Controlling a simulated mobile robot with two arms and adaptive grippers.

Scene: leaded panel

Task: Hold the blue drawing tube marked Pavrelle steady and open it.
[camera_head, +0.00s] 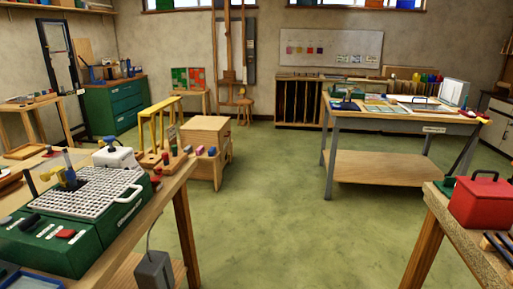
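I cannot make out a blue drawing tube marked Pavrelle in the head view. Small blue items (344,105) lie on the left end of the grey-framed worktable (395,116) in the back right, too small to identify. Labels around the room are too small to read. Neither of my grippers is in view.
A wooden bench with a green machine (43,247) with a white grid top stands at the front left. A red box (481,203) sits on a bench at the front right. A green cabinet (116,104) stands behind. The green floor (290,215) between is clear.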

